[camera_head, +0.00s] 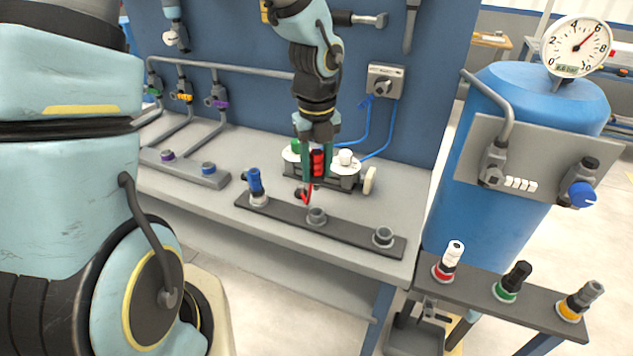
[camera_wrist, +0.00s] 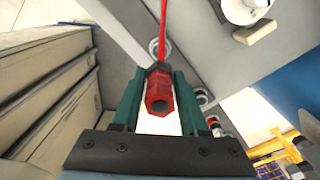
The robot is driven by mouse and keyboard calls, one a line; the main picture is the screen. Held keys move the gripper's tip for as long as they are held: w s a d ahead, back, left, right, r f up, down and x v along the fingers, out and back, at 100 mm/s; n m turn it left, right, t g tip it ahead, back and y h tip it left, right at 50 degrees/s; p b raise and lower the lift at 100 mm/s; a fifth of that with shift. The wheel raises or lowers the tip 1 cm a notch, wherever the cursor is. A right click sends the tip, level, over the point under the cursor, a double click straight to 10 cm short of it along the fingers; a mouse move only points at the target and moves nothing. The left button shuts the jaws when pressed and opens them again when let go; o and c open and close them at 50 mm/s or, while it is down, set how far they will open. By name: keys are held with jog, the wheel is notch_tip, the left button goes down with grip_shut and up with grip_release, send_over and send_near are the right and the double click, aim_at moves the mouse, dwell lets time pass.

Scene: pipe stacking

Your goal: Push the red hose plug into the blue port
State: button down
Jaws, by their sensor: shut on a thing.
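My gripper (camera_head: 316,174) hangs over the workbench, its green fingers shut on the red hose plug (camera_head: 317,162). In the wrist view the plug (camera_wrist: 158,97) sits between the two fingers (camera_wrist: 158,88), with a thin red hose (camera_wrist: 163,32) running from its far end. A blue-ringed port (camera_head: 208,168) is on a small grey block at the left of the bench, beside a purple-ringed port (camera_head: 167,155). The plug is apart from it, well to its right. I cannot tell the blue-ringed port in the wrist view.
A dark strip (camera_head: 282,214) on the bench carries a blue plug (camera_head: 255,181) and two empty grey ports (camera_head: 317,215). Behind the gripper stands a holder with white discs (camera_head: 345,157). At right are a blue tank (camera_head: 445,195) and a rack with white, black and grey plugs (camera_head: 541,303).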

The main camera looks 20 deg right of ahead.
jog(key=shift+r, duration=0.2)
notch_tip(320, 180, up, 8)
jog(key=p, duration=0.8)
jog(key=shift+p, duration=0.4)
jog(key=shift+w, duration=0.1)
